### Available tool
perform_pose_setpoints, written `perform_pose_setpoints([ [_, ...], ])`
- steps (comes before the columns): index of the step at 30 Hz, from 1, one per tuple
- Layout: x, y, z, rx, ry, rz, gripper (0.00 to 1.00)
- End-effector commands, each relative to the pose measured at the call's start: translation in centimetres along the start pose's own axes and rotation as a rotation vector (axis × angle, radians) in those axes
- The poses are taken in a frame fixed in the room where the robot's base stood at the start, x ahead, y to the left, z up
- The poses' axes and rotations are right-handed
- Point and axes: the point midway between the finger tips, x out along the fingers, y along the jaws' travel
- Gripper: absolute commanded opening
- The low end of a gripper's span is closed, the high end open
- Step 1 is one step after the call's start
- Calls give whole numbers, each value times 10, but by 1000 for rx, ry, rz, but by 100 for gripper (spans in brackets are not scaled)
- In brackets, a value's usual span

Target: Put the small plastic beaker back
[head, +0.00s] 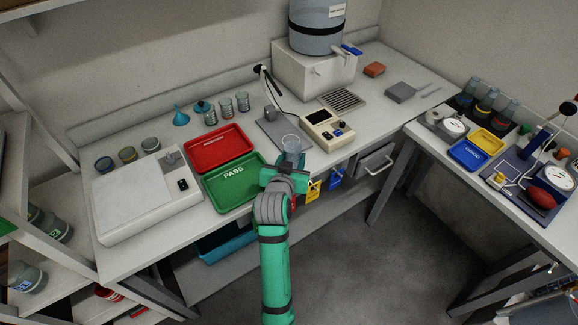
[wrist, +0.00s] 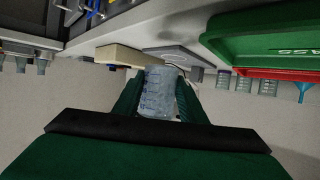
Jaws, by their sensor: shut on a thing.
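My gripper (head: 289,162) is shut on a small clear plastic beaker (head: 291,143). The beaker is held above the front part of the bench, just right of the green PASS tray. The wrist view, which looks upside down, shows the beaker (wrist: 158,92) with blue graduation marks between the two fingers (wrist: 158,104). Three similar beakers (head: 226,108) stand in a row behind the red tray; they also show in the wrist view (wrist: 244,84).
The green PASS tray (head: 212,207) and red tray (head: 190,166) lie left of my gripper. A cream instrument (head: 312,129) and grey stand base (head: 271,134) are just behind it. A white flat-topped device (head: 109,219) is at left. A blue funnel (head: 181,119) stands by the beakers.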

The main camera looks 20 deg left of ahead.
Motion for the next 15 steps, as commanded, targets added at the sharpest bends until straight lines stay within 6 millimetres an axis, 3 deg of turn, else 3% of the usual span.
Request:
perform_pose_setpoints([
  [8,14,-14,16,-2,-2,0,11],
  [15,24,-13,41,0,-1,1,11],
])
